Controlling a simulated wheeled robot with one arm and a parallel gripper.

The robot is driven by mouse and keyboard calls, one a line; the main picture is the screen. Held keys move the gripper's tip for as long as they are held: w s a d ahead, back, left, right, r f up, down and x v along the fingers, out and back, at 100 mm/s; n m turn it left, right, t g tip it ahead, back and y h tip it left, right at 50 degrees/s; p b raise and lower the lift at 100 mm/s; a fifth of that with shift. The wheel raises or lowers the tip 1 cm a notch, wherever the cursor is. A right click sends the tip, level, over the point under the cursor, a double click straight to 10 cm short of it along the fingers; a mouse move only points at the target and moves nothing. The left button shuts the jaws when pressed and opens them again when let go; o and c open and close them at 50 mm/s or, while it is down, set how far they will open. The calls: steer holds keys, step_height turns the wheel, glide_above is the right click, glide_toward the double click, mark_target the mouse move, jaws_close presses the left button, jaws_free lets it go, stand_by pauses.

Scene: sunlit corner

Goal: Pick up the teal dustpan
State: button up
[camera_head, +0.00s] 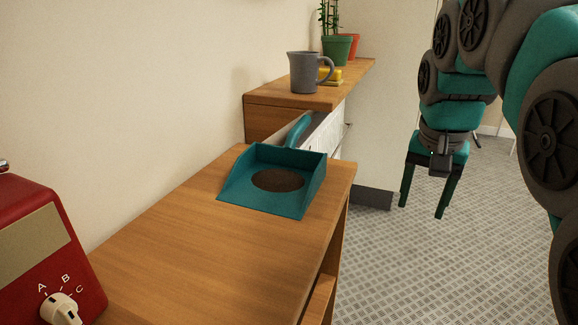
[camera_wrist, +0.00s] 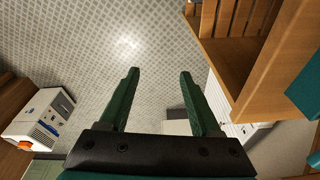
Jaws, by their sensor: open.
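The teal dustpan (camera_head: 235,189) lies on the wooden cabinet top in the head view, with a dark brown round patch (camera_head: 278,180) in its pan. Its teal handle (camera_head: 298,131) points up and away at the back. My gripper (camera_head: 422,213) hangs fingers down to the right of the cabinet, over the floor, apart from the dustpan. Its two green fingers are spread with nothing between them; they also show in the wrist view (camera_wrist: 158,76). A teal piece at the right edge of the wrist view (camera_wrist: 304,92) may be part of the dustpan.
A red device (camera_head: 38,235) with a dial stands on the cabinet top (camera_head: 190,262) at left. A higher wooden shelf (camera_head: 300,97) behind holds a grey mug (camera_head: 304,72), a yellow item (camera_head: 332,75) and potted plants (camera_head: 337,48). An open drawer (camera_head: 318,300) juts out at front. The patterned floor (camera_head: 420,265) is clear.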

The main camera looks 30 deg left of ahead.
steer(key=w+a+r+t+y+p, duration=0.1)
steer(key=w+a+r, duration=0.15)
steer(key=a, duration=0.35)
steer(key=w+a+r, duration=0.1)
steer(key=a+r, duration=0.3)
steer(key=a, duration=0.2)
step_height(320, 180, up, 4)
steer(key=r+n+t+y+p, duration=0.1)
steer(key=n+y, duration=0.1)
glide_above(294, 134)
steer(key=s+d, duration=0.2)
steer(key=d, duration=0.1)
steer(key=shift+s+a+f, duration=0.15)
steer(key=shift+a+f, duration=0.1)
steer(key=shift+a, duration=0.2)
steer(key=shift+f, duration=0.25)
steer(key=shift+a+x, duration=0.2)
steer(key=shift+x, duration=3.5)
steer(key=shift+r, duration=0.2)
jaws_close()
